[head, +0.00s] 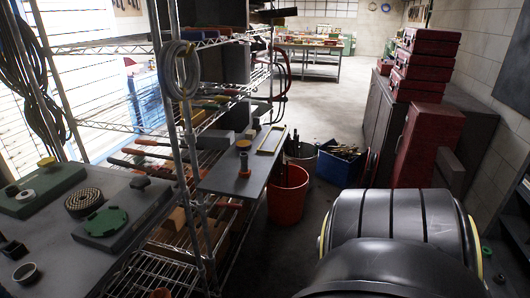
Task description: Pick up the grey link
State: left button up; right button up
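I cannot pick out the grey link for certain in the head view. A small dark grey ring-shaped piece (26,271) lies at the near left of the grey table (62,258). A lighter small ring (26,195) sits farther back on a green block (45,190). Neither is clear enough to name as the link. Neither of my grippers is in view. A large black rounded part, probably my own arm, fills the lower right and hides the floor there.
The table also bears a green plate (103,221) and a dark coiled disc (84,201). A wire rack (205,240) stands beside it, with a grey shelf board (225,178) jutting out. A red bucket (287,200) and red cases (425,60) stand beyond. The middle aisle floor is clear.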

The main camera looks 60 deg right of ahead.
aim_at(244, 172)
jog(key=z, duration=2.05)
jog(key=i, duration=0.6)
